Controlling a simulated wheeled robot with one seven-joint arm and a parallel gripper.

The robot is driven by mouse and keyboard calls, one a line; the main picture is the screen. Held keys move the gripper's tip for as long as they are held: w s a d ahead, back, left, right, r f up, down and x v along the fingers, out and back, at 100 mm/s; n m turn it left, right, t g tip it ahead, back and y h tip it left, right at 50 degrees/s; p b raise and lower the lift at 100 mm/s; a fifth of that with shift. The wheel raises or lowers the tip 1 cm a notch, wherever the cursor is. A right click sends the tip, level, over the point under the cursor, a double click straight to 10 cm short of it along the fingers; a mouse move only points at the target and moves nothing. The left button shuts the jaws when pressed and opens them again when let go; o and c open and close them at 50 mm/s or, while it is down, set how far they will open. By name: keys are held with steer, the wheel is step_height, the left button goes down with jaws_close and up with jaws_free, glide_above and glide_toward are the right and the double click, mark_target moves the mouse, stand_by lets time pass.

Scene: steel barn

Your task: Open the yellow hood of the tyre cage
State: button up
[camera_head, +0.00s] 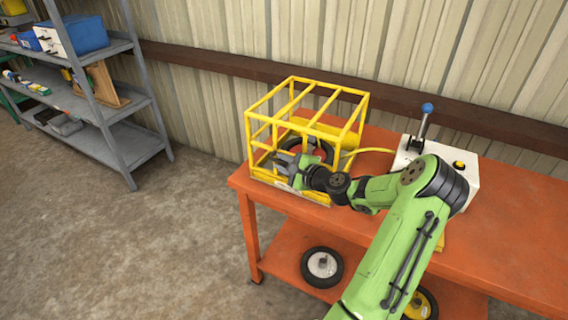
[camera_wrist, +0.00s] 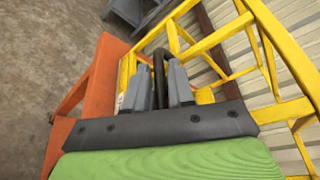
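The yellow tyre cage (camera_head: 249,133) stands at the left end of the orange bench, and its barred yellow hood (camera_head: 318,84) looks down over it. A dark tyre with a red rim (camera_head: 322,150) shows inside the cage. My gripper (camera_head: 284,163) is at the cage's front side, low on the bars. In the wrist view, my two grey fingers (camera_wrist: 160,88) stand apart on either side of a dark upright bar (camera_wrist: 158,68). I cannot tell whether they press on it. Yellow bars show around and behind the fingers. My forearm hides part of the cage's front right.
A white control box (camera_head: 462,182) with a blue-knobbed lever (camera_head: 427,107) stands right of the cage on the orange bench (camera_head: 520,225). A yellow hose (camera_head: 368,151) runs towards the cage. A wheel (camera_head: 322,267) sits on the lower shelf. Grey shelving (camera_head: 133,145) stands left, with clear floor between.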

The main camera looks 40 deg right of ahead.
steer(key=shift+c, duration=0.3)
jaws_close()
